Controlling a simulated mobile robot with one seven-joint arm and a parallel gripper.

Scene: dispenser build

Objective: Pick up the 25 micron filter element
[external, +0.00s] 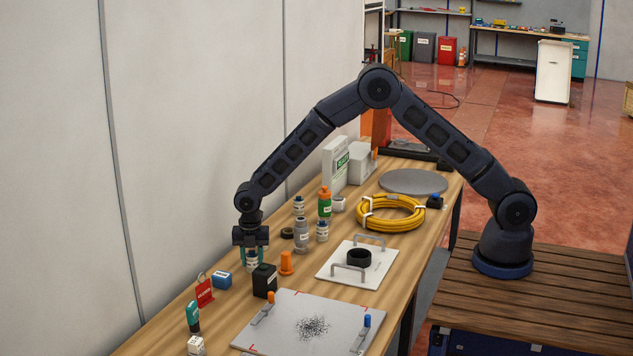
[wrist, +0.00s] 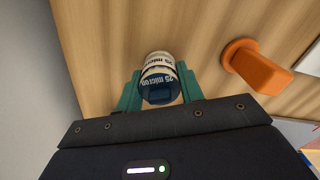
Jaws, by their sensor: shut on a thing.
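The 25 micron filter element (wrist: 160,72) is a small white cylinder with a dark blue end and dark "25 micron" lettering. In the wrist view it sits between the two teal fingers of my gripper (wrist: 160,88), which are shut on it. In the external view my gripper (external: 250,256) points down at the left side of the wooden bench, with the filter element (external: 251,265) partly hidden between the fingers. I cannot tell whether its lower end touches the bench.
An orange peg-like part (external: 286,264) and a black box (external: 264,281) stand close by. A blue box (external: 222,280) and red tag (external: 204,291) lie nearer the wall. A grey plate (external: 290,335) lies in front.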

